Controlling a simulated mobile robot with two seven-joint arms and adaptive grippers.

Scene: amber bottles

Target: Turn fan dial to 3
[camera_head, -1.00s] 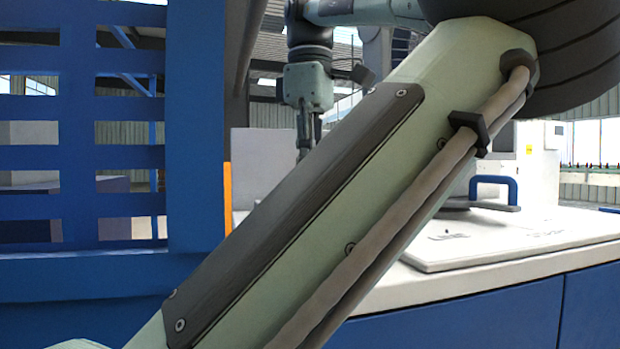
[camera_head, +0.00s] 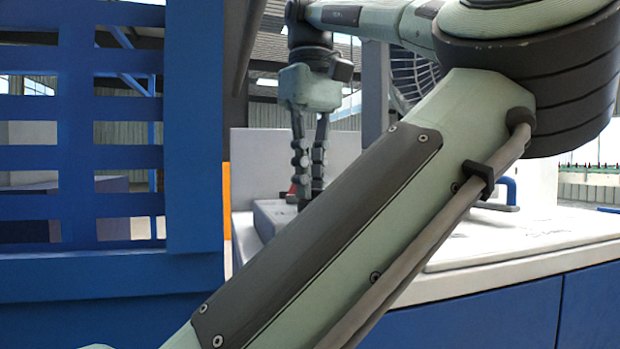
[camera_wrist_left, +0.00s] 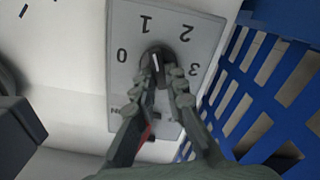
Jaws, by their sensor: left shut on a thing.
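In the left wrist view a grey dial panel (camera_wrist_left: 186,22) carries the numbers 0, 1, 2 and 3, seen upside down. Its round black knob (camera_wrist_left: 155,58) has a white pointer line lying along the direction of the gap between 1 and 2; its exact setting is hard to read. My left gripper (camera_wrist_left: 164,72) has its fingertips on either side of the knob, shut on it. In the head view my left gripper (camera_head: 308,194) points down at a grey box (camera_head: 272,217), partly hidden by my arm. The fan's round grille (camera_head: 409,78) shows behind my arm. My right gripper is out of view.
A blue slatted frame (camera_head: 195,130) stands at the left, and blue lattice (camera_wrist_left: 265,85) lies close beside the panel in the wrist view. The white worktop (camera_head: 520,250) is partly hidden by my left arm. A blue handle (camera_head: 511,192) shows at the right.

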